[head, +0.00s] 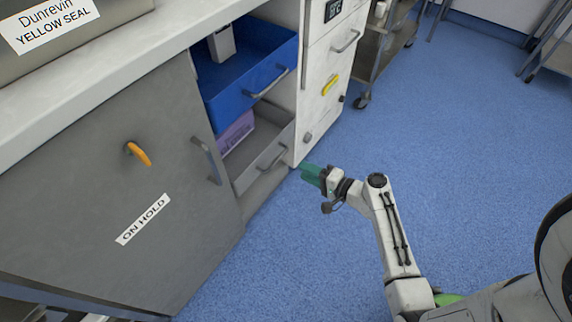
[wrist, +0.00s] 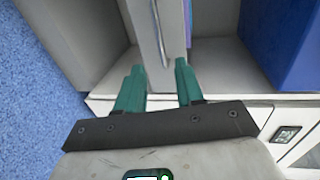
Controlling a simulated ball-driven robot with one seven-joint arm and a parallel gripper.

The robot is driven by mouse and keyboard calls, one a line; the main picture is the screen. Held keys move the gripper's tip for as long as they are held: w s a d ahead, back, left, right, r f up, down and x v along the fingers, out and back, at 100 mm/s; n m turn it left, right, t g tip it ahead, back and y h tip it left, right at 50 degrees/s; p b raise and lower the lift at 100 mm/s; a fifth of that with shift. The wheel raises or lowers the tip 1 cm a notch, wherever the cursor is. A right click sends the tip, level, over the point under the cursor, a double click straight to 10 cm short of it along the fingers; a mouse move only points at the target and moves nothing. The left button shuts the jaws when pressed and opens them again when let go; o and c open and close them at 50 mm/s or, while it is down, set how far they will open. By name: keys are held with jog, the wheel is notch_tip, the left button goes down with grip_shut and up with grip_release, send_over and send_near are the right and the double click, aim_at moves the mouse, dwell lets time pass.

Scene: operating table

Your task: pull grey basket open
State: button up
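The grey basket (head: 262,150) is the lower one in the cabinet bay, below the blue basket, with a bar handle (head: 273,157) on its front. A purple box (head: 237,132) sits in it. My gripper (head: 311,175) is in front and to the right of the basket, low over the floor. In the wrist view my gripper (wrist: 159,65) has its two green fingers apart with nothing held between them. The grey basket's front (wrist: 146,25) and handle (wrist: 160,32) lie just ahead of the gap between the fingertips. I cannot tell whether they touch.
The blue basket (head: 255,75) above sticks out of the bay. A grey door (head: 110,200) marked "ON HOLD" stands on the left. White drawers (head: 325,90) are to the right. A metal trolley (head: 385,40) stands farther back. The blue floor (head: 460,150) is clear on the right.

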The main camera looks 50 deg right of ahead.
jog(key=w+f+b, duration=0.2)
jog(key=w, duration=0.7)
jog(key=shift+w+a, duration=0.25)
jog(key=shift+w, duration=0.15)
grip_shut()
